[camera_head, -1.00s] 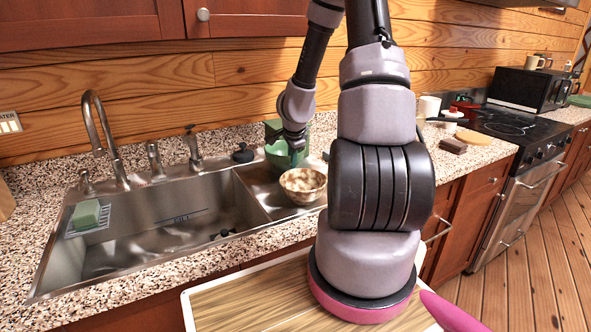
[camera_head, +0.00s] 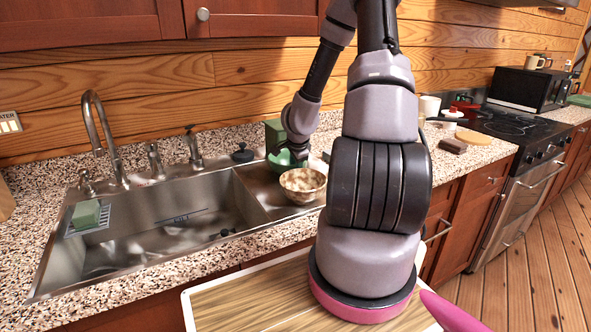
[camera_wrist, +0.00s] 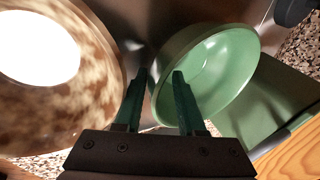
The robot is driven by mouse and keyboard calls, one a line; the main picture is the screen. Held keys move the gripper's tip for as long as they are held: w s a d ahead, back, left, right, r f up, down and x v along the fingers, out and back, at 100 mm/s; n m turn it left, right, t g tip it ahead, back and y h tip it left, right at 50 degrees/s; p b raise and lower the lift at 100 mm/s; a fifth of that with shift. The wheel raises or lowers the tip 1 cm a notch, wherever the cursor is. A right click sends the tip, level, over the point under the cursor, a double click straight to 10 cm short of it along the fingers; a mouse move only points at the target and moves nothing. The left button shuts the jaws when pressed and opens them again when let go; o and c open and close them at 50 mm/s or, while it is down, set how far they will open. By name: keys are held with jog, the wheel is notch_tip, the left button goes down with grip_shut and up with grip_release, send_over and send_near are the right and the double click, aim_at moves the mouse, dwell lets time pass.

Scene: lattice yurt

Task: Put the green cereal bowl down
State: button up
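The green cereal bowl (camera_head: 282,161) is in the right-hand part of the sink area, behind and left of a speckled bowl (camera_head: 303,187). It looks roughly upright; whether it rests fully on the surface below is hard to see. In the wrist view, the green bowl (camera_wrist: 212,72) is right of centre with its inside showing. My gripper (camera_wrist: 160,75) has its fingers apart, one on each side of the bowl's near rim, with a visible gap between them. In the head view my gripper (camera_head: 297,153) is low at the bowl, partly hiding it.
The speckled bowl (camera_wrist: 98,90) is close on the left in the wrist view. A green box-like item (camera_head: 273,132) stands behind the green bowl. The large sink basin (camera_head: 170,222) on the left has free room. A tap (camera_head: 104,140) rises behind it.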

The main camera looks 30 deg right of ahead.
jog(key=s+a+r+n+t+y, duration=0.1)
jog(key=s+a+r+n, duration=0.2)
jog(key=r, duration=0.6)
jog(key=s+a+r+n+t+y, duration=0.1)
jog(key=a+r+n, duration=0.1)
jog(key=a+r, duration=0.55)
jog(key=s+a+r+n+t+y, duration=0.1)
jog(key=s+a+r+n, duration=0.15)
jog(key=r, duration=0.85)
jog(key=s+a+r+n, duration=0.1)
jog(key=s+r+n, duration=0.2)
jog(key=s, duration=0.6)
jog(key=s+a+r+n, duration=0.2)
jog(key=s+r+n, duration=0.1)
jog(key=s+r, duration=0.3)
jog(key=s, duration=0.2)
jog(key=shift+s+r+g+y, duration=0.2)
jog(key=shift+s+g+y, duration=0.1)
jog(key=shift+s, duration=0.1)
jog(key=shift+a, duration=0.1)
